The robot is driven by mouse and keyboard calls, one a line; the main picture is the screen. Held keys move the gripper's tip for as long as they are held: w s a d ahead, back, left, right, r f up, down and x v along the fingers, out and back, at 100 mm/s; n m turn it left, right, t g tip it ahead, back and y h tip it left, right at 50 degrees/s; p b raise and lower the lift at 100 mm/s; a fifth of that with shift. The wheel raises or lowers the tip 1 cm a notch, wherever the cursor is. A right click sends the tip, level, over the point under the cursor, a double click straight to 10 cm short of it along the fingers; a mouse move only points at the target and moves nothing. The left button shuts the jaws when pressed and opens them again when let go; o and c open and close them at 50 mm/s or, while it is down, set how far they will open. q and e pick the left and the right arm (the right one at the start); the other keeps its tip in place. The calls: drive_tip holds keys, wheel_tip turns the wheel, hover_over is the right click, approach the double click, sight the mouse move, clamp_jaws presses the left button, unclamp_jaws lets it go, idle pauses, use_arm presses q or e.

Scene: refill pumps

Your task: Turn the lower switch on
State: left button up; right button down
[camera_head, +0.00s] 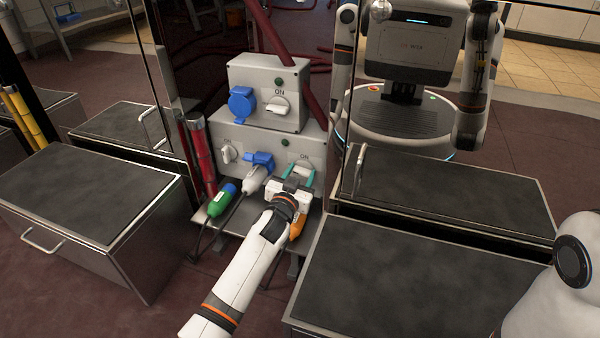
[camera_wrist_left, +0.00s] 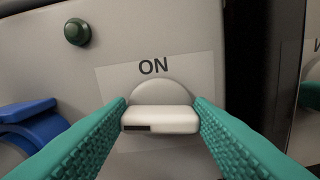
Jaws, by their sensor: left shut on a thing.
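The lower switch (camera_wrist_left: 160,119) is a white knob on the lower grey box (camera_head: 205,135), under an "ON" label. In the left wrist view its grip bar lies roughly level, with a dark mark at its left end. My left gripper (camera_head: 297,176) has its teal fingers on both sides of this bar and is shut on it. In the head view the gripper partly hides the switch. A dark green round lamp or button (camera_wrist_left: 77,31) sits up and left of the switch. My right gripper is out of view; only part of my right arm shows at the lower right.
The upper box (camera_head: 262,72) has a blue socket (camera_head: 242,104) and its own white switch (camera_head: 277,105). On the lower box a white plug (camera_head: 256,178) sits in a blue socket. A green plug (camera_head: 221,201) lies to the left. Dark-topped cabinets (camera_head: 84,190) flank the boxes.

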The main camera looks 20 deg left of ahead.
use_arm(q)
drive_tip(key=m+p, duration=0.1)
drive_tip(key=m, duration=0.1)
drive_tip(key=shift+r+m, duration=0.1)
drive_tip(key=shift+m, duration=0.2)
drive_tip(key=m+p, duration=0.1)
drive_tip(key=m, duration=0.2)
drive_tip(key=shift+d+m, duration=0.1)
drive_tip(key=shift+m, duration=0.2)
drive_tip(key=m, duration=0.3)
drive_tip(key=shift+f+m+p, duration=0.2)
drive_tip(key=shift+m+p, duration=0.1)
drive_tip(key=m, duration=0.4)
drive_tip(key=shift+f+m, duration=0.1)
drive_tip(key=shift+m, duration=0.6)
drive_tip(key=o, duration=1)
